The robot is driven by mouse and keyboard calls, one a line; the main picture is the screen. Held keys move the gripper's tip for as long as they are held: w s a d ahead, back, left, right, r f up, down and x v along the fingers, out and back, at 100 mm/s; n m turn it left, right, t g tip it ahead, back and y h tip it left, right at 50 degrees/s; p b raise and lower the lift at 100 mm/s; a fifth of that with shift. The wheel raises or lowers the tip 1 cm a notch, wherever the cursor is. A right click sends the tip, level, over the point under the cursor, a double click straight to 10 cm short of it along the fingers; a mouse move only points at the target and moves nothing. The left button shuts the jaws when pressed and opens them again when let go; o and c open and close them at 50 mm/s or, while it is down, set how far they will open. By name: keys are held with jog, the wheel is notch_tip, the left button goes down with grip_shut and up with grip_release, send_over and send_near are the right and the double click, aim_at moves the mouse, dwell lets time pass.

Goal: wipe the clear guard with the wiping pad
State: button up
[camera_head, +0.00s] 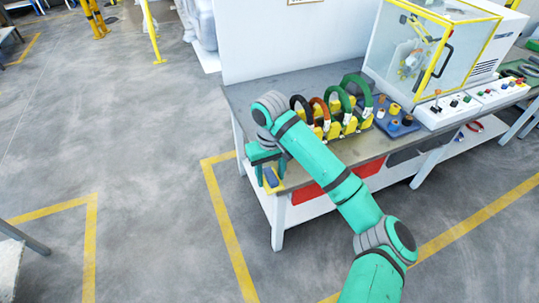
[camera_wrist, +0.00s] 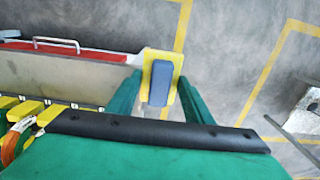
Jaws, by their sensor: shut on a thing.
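The wiping pad (camera_head: 271,177) is a blue block with a yellow layer under it, at the left front corner of the workbench. In the wrist view the pad (camera_wrist: 160,84) sits between the tips of the two green fingers. My gripper (camera_head: 268,172) points down and is shut on the pad. I cannot tell whether the pad touches the bench top. The clear guard (camera_head: 424,52) is a see-through, yellow-framed box with a dark handle, at the back right of the bench, well away from my gripper.
Several coils in yellow holders (camera_head: 335,124) stand mid-bench, between my gripper and the guard. A blue tray (camera_head: 397,127) with small spools lies right of them. A white control panel (camera_head: 462,106) with knobs stands before the guard. The bench top (camera_head: 243,95) is bare at the back left.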

jog(key=s+f+m, duration=0.2)
jog(key=s+f, duration=0.3)
jog(key=f, duration=1.2)
jog(key=s+a+f+m, duration=0.1)
jog(key=s+f, duration=0.3)
jog(key=f, duration=1.2)
jog(key=shift+s+f+m, duration=0.35)
jog(key=shift+m, duration=0.35)
jog(key=shift+s+a, duration=0.1)
